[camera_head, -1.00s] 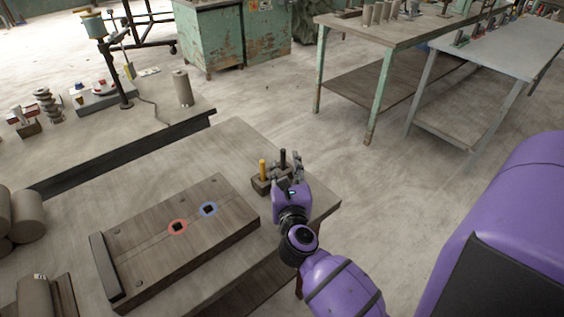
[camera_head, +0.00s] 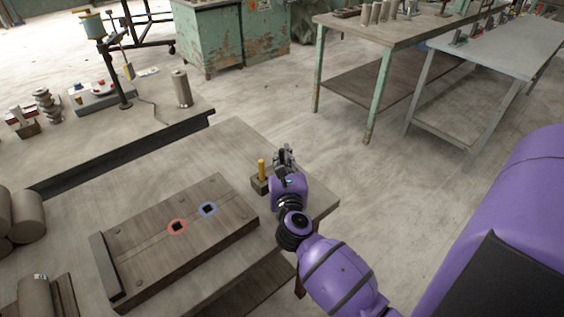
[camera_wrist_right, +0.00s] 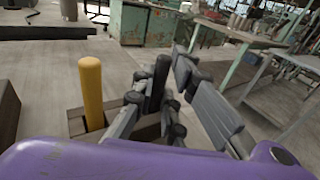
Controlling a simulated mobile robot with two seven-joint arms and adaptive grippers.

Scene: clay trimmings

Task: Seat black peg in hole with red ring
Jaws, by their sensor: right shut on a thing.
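The black peg (camera_wrist_right: 158,82) stands upright in the wooden holder (camera_wrist_right: 77,124), between the fingers of my right gripper (camera_wrist_right: 152,100), which is shut on it. In the head view my right gripper (camera_head: 286,160) is at the holder (camera_head: 259,187), and its fingers hide the black peg. A yellow peg (camera_head: 262,170) stands to the left of the gripper; it also shows in the right wrist view (camera_wrist_right: 92,92). The wooden board (camera_head: 135,262) has a dark square hole with a red ring (camera_head: 177,227). My left gripper is not in view.
A second hole with a blue ring (camera_head: 208,209) lies right of the red one. A low wooden strip (camera_head: 105,266) stands along the board's left end. Clay cylinders (camera_head: 25,215) lie at the table's left. The table top (camera_head: 150,172) behind the board is bare.

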